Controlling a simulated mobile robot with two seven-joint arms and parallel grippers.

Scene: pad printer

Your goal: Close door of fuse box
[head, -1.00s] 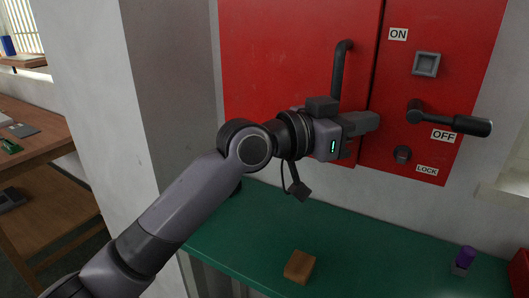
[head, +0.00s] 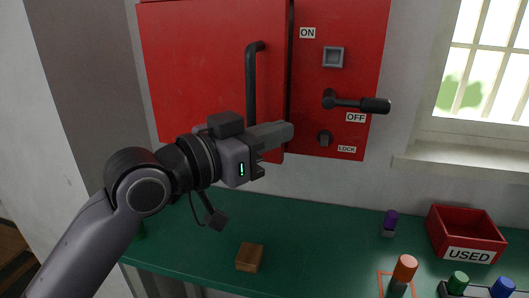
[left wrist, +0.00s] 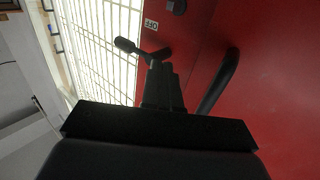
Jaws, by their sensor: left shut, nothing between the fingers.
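The red fuse box door (head: 205,75) fills the left of the red fuse box in the head view, with a black bar handle (head: 252,85) near its right edge. A dark gap runs between the door and the fixed panel (head: 365,70); I cannot tell whether the door is fully shut. My left gripper (head: 284,132) is shut and empty, in front of the door's lower right edge by the handle's lower end. Its closed fingers show in the left wrist view (left wrist: 161,88), with the handle (left wrist: 220,84) beside them. My right gripper is not in view.
The panel carries a black lever (head: 358,103) beside OFF, a grey square button (head: 333,57) and a lock knob (head: 325,138). Below, the green table (head: 310,235) holds a brown block (head: 250,257), a purple-topped piece (head: 390,222) and a red USED bin (head: 465,232).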

